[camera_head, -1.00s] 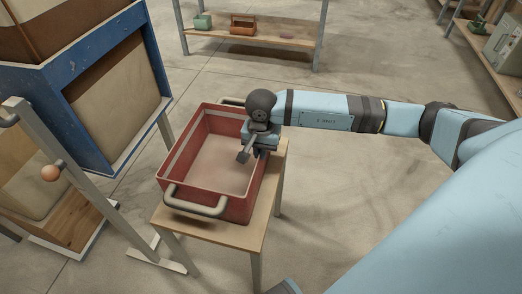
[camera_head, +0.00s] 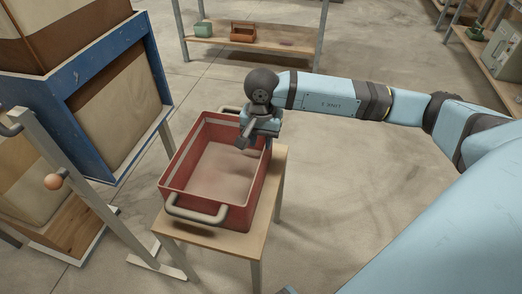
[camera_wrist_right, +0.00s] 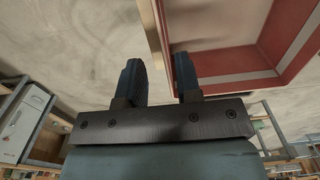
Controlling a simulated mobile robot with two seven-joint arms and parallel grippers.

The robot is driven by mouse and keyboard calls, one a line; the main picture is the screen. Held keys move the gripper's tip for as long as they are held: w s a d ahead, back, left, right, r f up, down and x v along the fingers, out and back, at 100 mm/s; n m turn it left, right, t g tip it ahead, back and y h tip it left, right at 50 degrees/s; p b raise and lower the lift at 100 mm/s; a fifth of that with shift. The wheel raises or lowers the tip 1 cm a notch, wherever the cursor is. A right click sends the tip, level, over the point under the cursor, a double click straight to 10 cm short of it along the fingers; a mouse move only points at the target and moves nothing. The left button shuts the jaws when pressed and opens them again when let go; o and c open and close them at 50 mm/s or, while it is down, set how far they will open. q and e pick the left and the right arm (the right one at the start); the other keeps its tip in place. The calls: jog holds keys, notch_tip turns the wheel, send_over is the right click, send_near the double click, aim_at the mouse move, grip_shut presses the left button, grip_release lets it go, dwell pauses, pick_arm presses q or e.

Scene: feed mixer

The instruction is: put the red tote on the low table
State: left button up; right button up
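The red tote (camera_head: 211,168), an open box with grey handles, sits upright on the low table (camera_head: 262,228), a small wooden-topped table. Its near handle (camera_head: 197,213) is clear; the far handle is partly behind my right gripper. My right gripper (camera_head: 256,138) is above the tote's right rim near the far corner. In the right wrist view its two fingers (camera_wrist_right: 158,78) are apart with nothing held between them. The tote (camera_wrist_right: 235,62) shows there at upper right, beyond the fingers. My left gripper is not in view.
A blue-framed machine (camera_head: 108,110) stands left of the table, with a grey post and orange knob (camera_head: 54,181) in front. A back shelf (camera_head: 275,48) holds a green container and an orange-brown box (camera_head: 243,33). The floor right of the table is clear.

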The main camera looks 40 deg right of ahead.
notch_tip(320, 180, up, 4)
jog(key=shift+r, duration=0.1)
dwell(0.6)
